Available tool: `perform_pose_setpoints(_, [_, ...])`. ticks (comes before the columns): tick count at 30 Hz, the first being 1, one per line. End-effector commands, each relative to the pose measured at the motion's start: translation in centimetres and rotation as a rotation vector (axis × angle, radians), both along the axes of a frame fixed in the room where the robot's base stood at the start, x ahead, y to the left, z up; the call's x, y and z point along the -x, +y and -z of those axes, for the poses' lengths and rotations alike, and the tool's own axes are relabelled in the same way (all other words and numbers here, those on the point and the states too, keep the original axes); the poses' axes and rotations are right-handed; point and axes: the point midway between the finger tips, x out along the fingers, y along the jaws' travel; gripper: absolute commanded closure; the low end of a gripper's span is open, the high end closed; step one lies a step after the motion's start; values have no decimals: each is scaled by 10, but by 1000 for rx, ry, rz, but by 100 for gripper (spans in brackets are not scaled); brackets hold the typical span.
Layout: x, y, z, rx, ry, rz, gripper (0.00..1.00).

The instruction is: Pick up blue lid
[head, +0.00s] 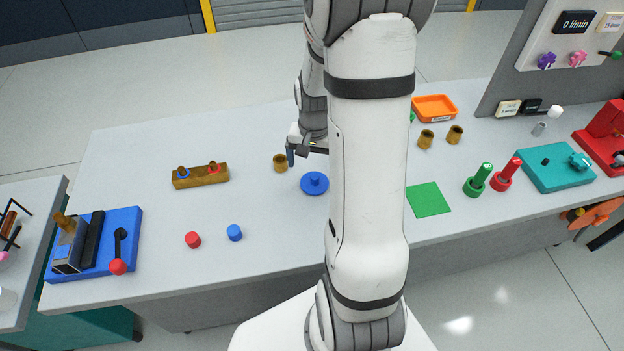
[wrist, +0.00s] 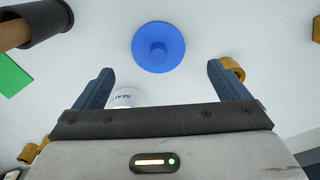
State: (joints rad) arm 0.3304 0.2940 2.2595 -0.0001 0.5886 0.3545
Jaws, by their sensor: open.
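The blue lid (head: 315,183) is a flat round disc with a small raised knob, lying on the grey table just left of my arm. In the wrist view the blue lid (wrist: 158,47) is whole and in front of the gap between my fingers, with nothing touching it. My gripper (wrist: 160,82) is open and empty, its two dark blue fingers spread wide. In the head view my gripper (head: 300,155) is partly hidden by my arm and is a little behind the lid, above the table.
A brass cup (head: 280,163) stands close to my gripper. A white cylinder with lettering (wrist: 127,98) is partly hidden behind the left finger. A green square (head: 428,199) lies right of my arm. Red (head: 193,240) and blue (head: 234,232) caps lie at the front left.

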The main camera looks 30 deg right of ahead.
Motion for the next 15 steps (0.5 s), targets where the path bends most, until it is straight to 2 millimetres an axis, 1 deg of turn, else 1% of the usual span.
perform_pose_setpoints(5, [1, 0, 16, -1, 3, -1, 5])
perform_pose_setpoints(12, [3, 0, 47, -2, 4, -3, 5])
perform_pose_setpoints(15, [3, 0, 56, 0, 2, -3, 5])
